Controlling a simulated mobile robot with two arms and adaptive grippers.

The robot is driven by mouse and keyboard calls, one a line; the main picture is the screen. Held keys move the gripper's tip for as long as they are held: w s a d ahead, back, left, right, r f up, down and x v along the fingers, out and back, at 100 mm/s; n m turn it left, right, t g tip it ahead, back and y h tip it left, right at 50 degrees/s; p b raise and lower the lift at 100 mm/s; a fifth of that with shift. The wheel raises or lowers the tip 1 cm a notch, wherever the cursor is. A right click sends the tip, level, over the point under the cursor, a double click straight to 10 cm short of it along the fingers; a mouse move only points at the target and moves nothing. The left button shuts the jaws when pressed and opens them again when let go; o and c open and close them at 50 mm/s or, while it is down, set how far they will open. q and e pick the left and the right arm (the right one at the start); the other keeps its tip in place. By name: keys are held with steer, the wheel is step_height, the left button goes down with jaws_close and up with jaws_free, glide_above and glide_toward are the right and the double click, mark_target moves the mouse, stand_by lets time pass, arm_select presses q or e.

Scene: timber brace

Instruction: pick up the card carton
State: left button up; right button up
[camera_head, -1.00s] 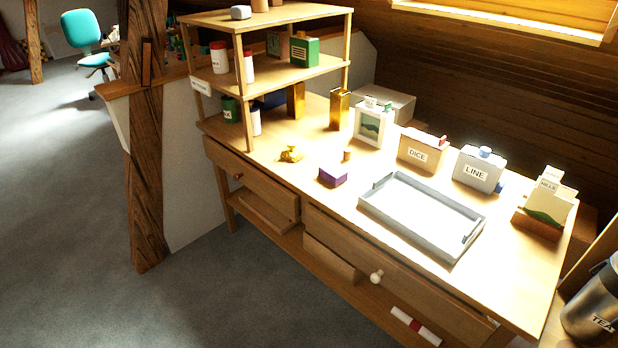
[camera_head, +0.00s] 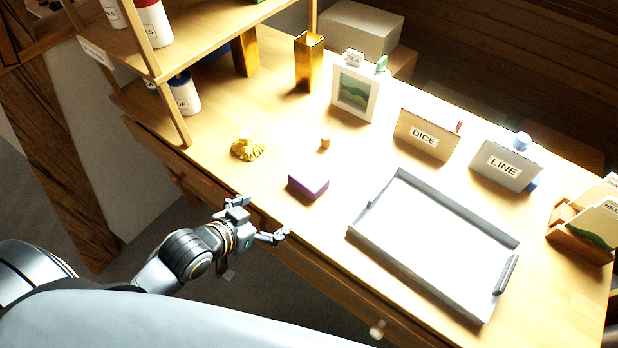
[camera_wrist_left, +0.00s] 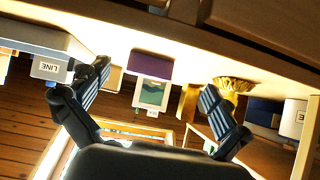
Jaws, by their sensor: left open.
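My right gripper is not in view.
A gold ornament (camera_head: 247,146) and a small wooden cylinder (camera_head: 325,142) stand near the box. The grey tray (camera_head: 373,241) lies to its right. A picture frame (camera_head: 355,94), a DICE box (camera_head: 425,134) and a LINE box (camera_head: 505,164) stand behind. Shelves (camera_head: 171,109) rise at left.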

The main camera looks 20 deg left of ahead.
arm_select(q)
steer(key=w+r+t+h, duration=0.1)
steer(key=r, duration=0.1)
steer(key=w+r+t, duration=0.1)
steer(key=shift+w+d+r+m+h, duration=0.1)
steer(key=shift+w+r+m+h, duration=0.1)
steer(key=shift+r+m+h, duration=0.15)
glide_toward(308, 176)
steer(key=x, duration=0.4)
steer(key=shift+w+a+r, duration=0.1)
steer(key=shift+a+r, duration=0.05)
steer(key=shift+a, duration=0.05)
steer(key=x, duration=0.6)
steer(key=shift+d+f+p, duration=0.25)
steer(key=shift+p, duration=0.05)
steer(key=c, duration=1)
